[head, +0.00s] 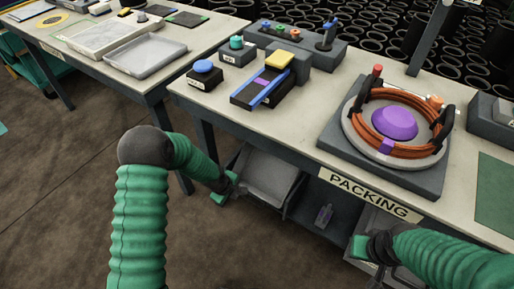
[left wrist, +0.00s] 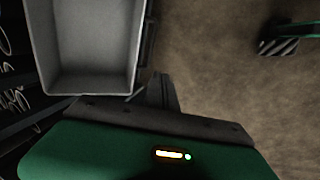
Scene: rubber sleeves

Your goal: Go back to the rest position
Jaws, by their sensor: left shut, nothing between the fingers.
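My left arm comes in from the left in the head view, in a green ribbed sleeve. My left gripper (head: 228,190) is low in front of the packing table (head: 290,135), below its top, and is shut and empty. In the left wrist view its dark fingers (left wrist: 160,90) are together at the middle. My right gripper (head: 366,246) is at the lower right in the head view, also below the tabletop. Its fingers are too small and dark to tell open from shut. Neither gripper visibly holds anything.
A grey bin (head: 268,176) sits under the table close to my left gripper; it also shows in the left wrist view (left wrist: 90,85). On the table are a round fixture with orange coils (head: 395,148) and a blue-and-yellow device (head: 262,88). The floor (head: 60,190) at left is clear.

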